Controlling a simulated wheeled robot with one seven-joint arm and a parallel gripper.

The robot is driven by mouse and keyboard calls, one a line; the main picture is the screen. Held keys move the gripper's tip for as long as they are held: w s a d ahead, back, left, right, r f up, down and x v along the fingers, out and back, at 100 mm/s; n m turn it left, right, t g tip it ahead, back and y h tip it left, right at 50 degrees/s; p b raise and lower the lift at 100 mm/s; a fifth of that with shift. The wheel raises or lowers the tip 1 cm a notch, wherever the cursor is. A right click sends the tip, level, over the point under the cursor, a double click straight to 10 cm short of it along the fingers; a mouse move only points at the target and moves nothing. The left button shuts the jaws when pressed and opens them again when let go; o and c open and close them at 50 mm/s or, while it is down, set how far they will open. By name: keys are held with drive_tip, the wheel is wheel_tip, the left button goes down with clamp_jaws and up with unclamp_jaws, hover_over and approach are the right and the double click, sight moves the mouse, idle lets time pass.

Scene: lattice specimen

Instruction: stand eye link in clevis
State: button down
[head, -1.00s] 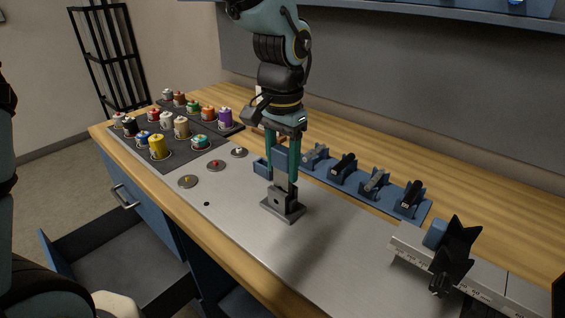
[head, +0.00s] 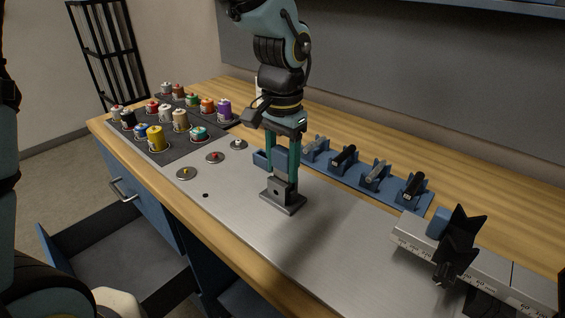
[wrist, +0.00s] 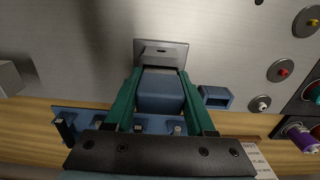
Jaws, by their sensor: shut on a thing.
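The grey clevis (head: 288,194) stands upright on its square base on the metal plate, with a dark hole in its near cheek. My gripper (head: 283,174) points down above it, its green fingers shut on the blue block at the top of the eye link (head: 281,158). The link is upright, and its grey lower end goes down at the clevis; how deep it sits between the cheeks is hidden. In the wrist view the blue block of the eye link (wrist: 160,92) lies between the fingers, with the clevis base (wrist: 172,46) just beyond.
A blue rack (head: 327,171) with several black and grey parts stands behind and right. A small blue open box (head: 262,158) is close left of the fingers. Several coloured jars (head: 156,139) stand at left. A ruled rail (head: 410,230) with a black V-shaped fixture is at right.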

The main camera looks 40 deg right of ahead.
sight(283, 149)
drive_tip(key=shift+c, duration=0.8)
unclamp_jaws()
drive_tip(key=shift+o, duration=0.3)
drive_tip(key=shift+o, duration=0.5)
drive_tip(key=shift+r+p, duration=2.15)
drive_tip(key=shift+r, duration=0.35)
